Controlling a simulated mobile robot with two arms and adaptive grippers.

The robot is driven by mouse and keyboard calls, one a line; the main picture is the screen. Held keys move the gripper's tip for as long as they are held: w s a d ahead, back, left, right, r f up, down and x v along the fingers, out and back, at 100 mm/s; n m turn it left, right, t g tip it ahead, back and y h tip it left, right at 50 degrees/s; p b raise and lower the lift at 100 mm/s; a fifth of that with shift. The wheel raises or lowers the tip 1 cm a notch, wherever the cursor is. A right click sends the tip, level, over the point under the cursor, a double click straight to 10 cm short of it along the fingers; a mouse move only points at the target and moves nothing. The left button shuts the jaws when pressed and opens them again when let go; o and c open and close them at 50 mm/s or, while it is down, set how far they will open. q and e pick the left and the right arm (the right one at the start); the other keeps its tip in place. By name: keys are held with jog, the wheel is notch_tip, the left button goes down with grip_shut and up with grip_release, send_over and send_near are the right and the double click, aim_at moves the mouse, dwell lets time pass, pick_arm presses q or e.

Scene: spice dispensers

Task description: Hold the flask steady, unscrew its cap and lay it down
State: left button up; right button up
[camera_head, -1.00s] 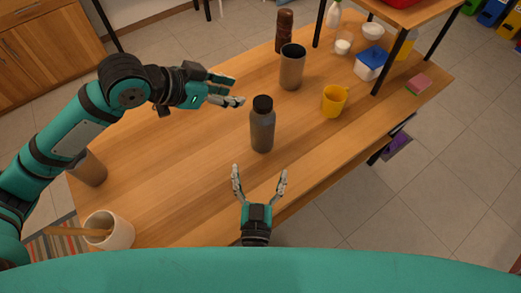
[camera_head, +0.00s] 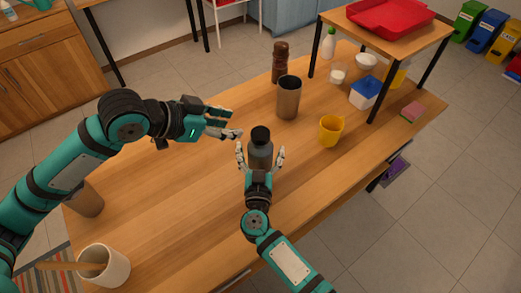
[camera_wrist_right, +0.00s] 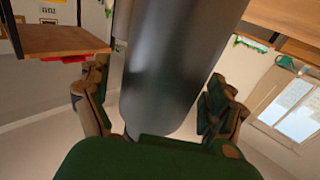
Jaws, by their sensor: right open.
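The dark grey flask (camera_head: 260,153) stands upright on the wooden table with its black cap (camera_head: 260,134) on top. My right gripper (camera_head: 261,158) is open, with one finger on either side of the flask's body. In the right wrist view the flask (camera_wrist_right: 170,75) fills the middle between the spread fingers, which look apart from its sides. The cap is out of that view. My left gripper (camera_head: 234,123) is open and empty, its fingertips just to the left of the cap.
A grey-brown tumbler (camera_head: 288,98), a brown grinder (camera_head: 281,62) and a yellow mug (camera_head: 331,130) stand behind and to the right of the flask. A white pot (camera_head: 104,266) is at front left. The table's left middle is clear.

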jog(key=shift+w, duration=0.15)
jog(key=c, duration=1.8)
